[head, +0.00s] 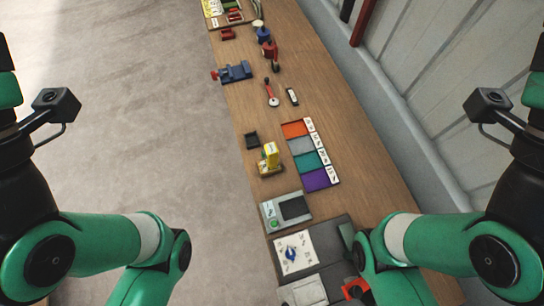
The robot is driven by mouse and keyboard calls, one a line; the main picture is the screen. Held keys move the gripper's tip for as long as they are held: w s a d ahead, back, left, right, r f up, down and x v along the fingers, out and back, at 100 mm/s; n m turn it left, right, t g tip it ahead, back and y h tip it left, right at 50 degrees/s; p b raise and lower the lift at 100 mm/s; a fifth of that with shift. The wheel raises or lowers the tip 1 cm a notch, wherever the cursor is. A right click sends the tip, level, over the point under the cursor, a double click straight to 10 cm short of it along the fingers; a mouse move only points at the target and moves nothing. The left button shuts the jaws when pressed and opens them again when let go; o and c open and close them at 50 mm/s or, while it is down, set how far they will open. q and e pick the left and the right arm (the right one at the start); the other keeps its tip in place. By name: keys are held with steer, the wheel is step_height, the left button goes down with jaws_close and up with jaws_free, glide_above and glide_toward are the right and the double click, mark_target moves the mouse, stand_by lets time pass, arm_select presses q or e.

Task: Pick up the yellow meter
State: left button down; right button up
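A small yellow upright block (270,152), which looks like the yellow meter, stands near the left edge of the wooden bench. A low brownish-yellow base (265,168) lies at its foot; I cannot tell if the two are joined. Its face markings are too small to read. My green left and right arms show at the lower left and lower right. Neither gripper can be made out, and no gripper is seen touching the yellow block.
A small black tray (252,140) lies just behind the yellow block. Right of it is a row of coloured bins (318,179). A grey device with a dark plate (270,212) sits in front. A blue vise (235,72) stands farther back. A wall runs along the right.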

arm_select(q)
steer(key=shift+c, duration=0.6)
jaws_free()
